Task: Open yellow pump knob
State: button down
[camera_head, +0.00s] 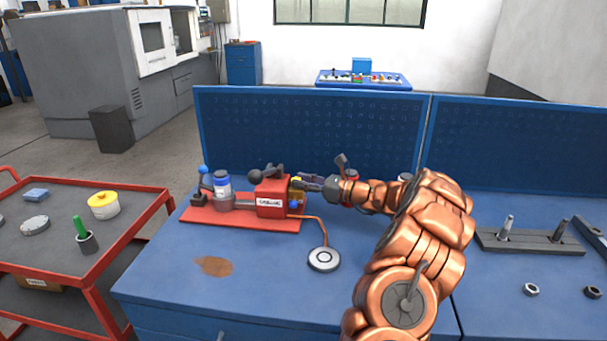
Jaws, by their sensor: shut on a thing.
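The pump is a red block (270,197) with a white label, standing on a red base plate (225,221) on the blue workbench. The yellow knob (297,183) is a small yellow part at the right side of the red block, partly hidden by my gripper. My gripper (304,183) reaches in from the right at the end of my copper-coloured arm. Its fingers are shut on the yellow knob. A blue knob (294,204) shows just below it. The knob's exact angle is too small to tell.
A jar with a blue lid (222,183) and a blue-tipped lever (203,171) stand left on the plate. A copper pipe leads to a round silver disc (324,259) in front. A blue perforated panel (300,125) stands behind.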

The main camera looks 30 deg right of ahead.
jog(key=shift+w+d+n+g+y+p, duration=0.15)
jog(key=shift+n+g+y+p, duration=0.75)
jog(key=shift+y+p, duration=0.3)
jog(key=shift+n+g+y+p, duration=0.5)
jog(key=shift+g+p, duration=0.1)
jog(key=c, duration=1.1)
grip_release()
jog(key=shift+d, duration=0.15)
jog(key=v, duration=1.2)
